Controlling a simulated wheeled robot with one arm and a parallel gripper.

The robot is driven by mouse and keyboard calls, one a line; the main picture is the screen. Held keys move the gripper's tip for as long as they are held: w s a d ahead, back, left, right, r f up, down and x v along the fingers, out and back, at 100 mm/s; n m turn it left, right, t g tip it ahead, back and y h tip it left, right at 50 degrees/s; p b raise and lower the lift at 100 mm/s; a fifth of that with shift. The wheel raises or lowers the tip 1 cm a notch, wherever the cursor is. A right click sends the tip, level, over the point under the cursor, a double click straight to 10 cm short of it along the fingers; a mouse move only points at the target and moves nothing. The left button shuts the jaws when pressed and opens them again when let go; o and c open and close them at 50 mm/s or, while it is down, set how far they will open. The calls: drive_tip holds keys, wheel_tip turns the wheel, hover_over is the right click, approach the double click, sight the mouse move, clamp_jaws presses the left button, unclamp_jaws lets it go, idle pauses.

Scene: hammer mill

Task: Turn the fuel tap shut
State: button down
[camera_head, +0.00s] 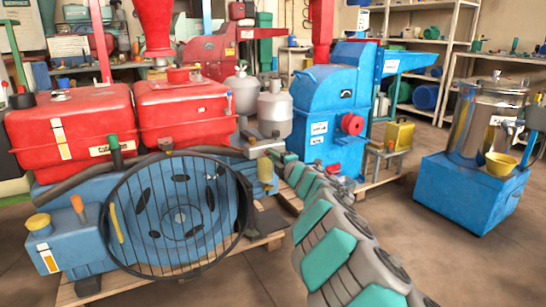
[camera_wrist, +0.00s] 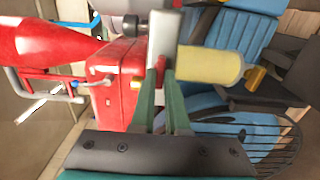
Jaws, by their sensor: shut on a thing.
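My gripper (camera_wrist: 165,72) has its two green fingers close together, shut on a small part of the fuel tap, just below a grey metal block (camera_wrist: 164,36). The held part is mostly hidden by the fingers, so its angle cannot be told. A pale yellow cylinder (camera_wrist: 207,65) with a brass-coloured end sits right beside the fingertips. In the head view the same yellow cylinder (camera_head: 265,170) hangs at the right of the blue engine, under the grey block (camera_head: 262,145). My arm reaches there from the lower right and hides part of the fittings.
The red tanks (camera_head: 184,108) stand above the blue engine, and a round wire guard (camera_head: 180,212) covers its flywheel. A blue mill (camera_head: 330,105) stands behind my arm. A steel pot on a blue box (camera_head: 470,195) is at the right, with open floor before it.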

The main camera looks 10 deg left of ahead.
drive_tip(key=shift+f, duration=0.1)
drive_tip(key=c, duration=0.9)
unclamp_jaws()
drive_tip(key=shift+s, duration=0.1)
drive_tip(key=shift+p+v, duration=0.35)
drive_tip(key=shift+v, duration=3.5)
